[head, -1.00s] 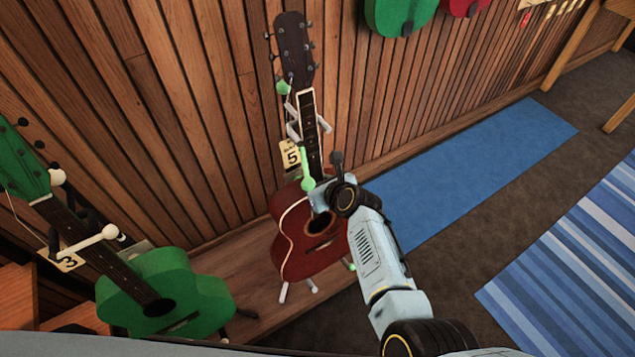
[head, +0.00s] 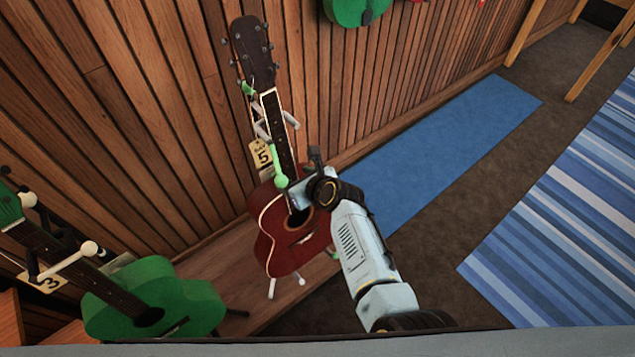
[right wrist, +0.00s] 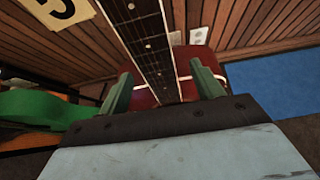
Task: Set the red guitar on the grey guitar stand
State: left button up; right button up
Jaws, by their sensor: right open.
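The red guitar (head: 283,247) stands nearly upright before the slatted wall, its dark neck and headstock pointing up. A stand with pale grey arms and legs (head: 271,287) and green parts shows around its neck and under its body, by a tag marked 5 (head: 261,156). I cannot tell how the body rests on it. My right gripper (head: 297,170) is open at the lower neck, just above the sound hole. In the right wrist view, the fretted neck (right wrist: 150,45) runs between the right gripper's two fingers (right wrist: 160,76), with gaps visible. My left gripper is not in view.
A green guitar (head: 175,300) on another holder, with a tag marked 3 (head: 45,282), stands at the lower left. A low wooden platform (head: 230,275) runs along the wall. A blue mat (head: 430,160) and a striped rug (head: 570,220) lie on clear floor at right.

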jog(key=shift+p+v, duration=2.85)
jog(key=shift+v, duration=2.65)
jog(key=s+d+f+n+g+h, duration=0.2)
jog(key=s+d+f+n, duration=0.3)
jog(key=s+f+n, duration=0.45)
jog(key=s+d+f+n+g+h, duration=0.25)
jog(key=s+d+f+n, duration=0.4)
jog(key=s+f, duration=0.65)
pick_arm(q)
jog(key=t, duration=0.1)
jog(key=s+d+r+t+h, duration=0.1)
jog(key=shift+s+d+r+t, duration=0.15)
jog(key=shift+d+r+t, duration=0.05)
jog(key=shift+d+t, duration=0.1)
pick_arm(e)
jog(key=s+d+f+n+g+h, duration=0.1)
jog(key=s+d+f+n, duration=0.4)
jog(key=s+d+n, duration=0.2)
jog(key=s+d+f+n+g+h, duration=0.1)
jog(key=s+d+f+n, duration=0.4)
jog(key=s, duration=0.7)
jog(key=d+n+g, duration=0.1)
jog(key=d+n, duration=0.1)
jog(key=n, duration=0.1)
jog(key=shift+s+d+n, duration=0.3)
jog(key=shift+d, duration=0.05)
jog(key=shift+h, duration=0.25)
